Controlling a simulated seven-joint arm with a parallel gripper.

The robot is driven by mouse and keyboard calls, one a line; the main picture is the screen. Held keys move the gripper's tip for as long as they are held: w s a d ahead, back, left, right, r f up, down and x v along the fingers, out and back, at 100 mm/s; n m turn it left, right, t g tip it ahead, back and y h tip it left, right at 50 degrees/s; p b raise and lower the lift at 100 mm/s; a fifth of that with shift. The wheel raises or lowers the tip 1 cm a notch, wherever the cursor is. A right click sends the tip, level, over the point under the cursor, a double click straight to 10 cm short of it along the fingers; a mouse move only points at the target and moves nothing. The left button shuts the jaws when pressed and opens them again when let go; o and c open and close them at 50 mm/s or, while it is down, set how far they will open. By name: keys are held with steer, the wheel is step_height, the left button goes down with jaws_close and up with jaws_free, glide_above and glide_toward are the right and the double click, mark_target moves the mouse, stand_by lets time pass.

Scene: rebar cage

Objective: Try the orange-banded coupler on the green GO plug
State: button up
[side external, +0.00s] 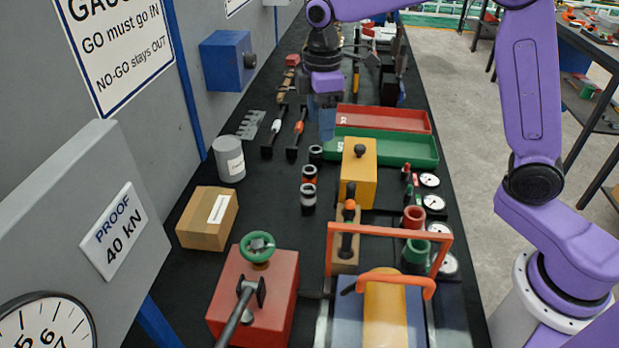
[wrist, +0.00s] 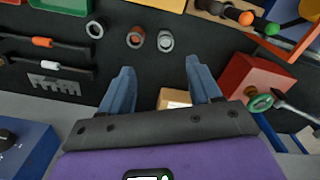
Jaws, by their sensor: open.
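The orange-banded coupler (side external: 309,174) is a short dark cylinder standing on the black bench, the middle one of three in a row. In the wrist view the coupler (wrist: 135,38) shows its orange-red ring from above, ahead of my fingers. My gripper (side external: 327,122) is open and empty above the bench, beyond the coupler in the side view. Its two blue fingers show spread apart in the wrist view (wrist: 160,70).
Two other couplers stand beside it, one dark (wrist: 95,29) and one pale-ringed (wrist: 165,41). A cardboard box (side external: 207,219), a red block with a green handwheel (side external: 257,290) and a yellow block (side external: 358,172) stand nearby. Red and green trays (side external: 425,151) lie behind.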

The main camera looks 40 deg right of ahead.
steer(key=w+d, duration=0.2)
steer(key=w, duration=0.3)
glide_above(309, 172)
steer(key=f, duration=1.3)
steer(key=shift+s, duration=0.35)
steer(key=shift+s+a+f, duration=0.1)
steer(key=shift+a+f, duration=0.1)
steer(key=shift+f, duration=1.1)
steer(key=shift+s+a+f, duration=0.1)
steer(key=shift+a+f, duration=0.1)
steer(key=shift+f, duration=1.1)
jaws_close()
steer(key=shift+r, duration=0.1)
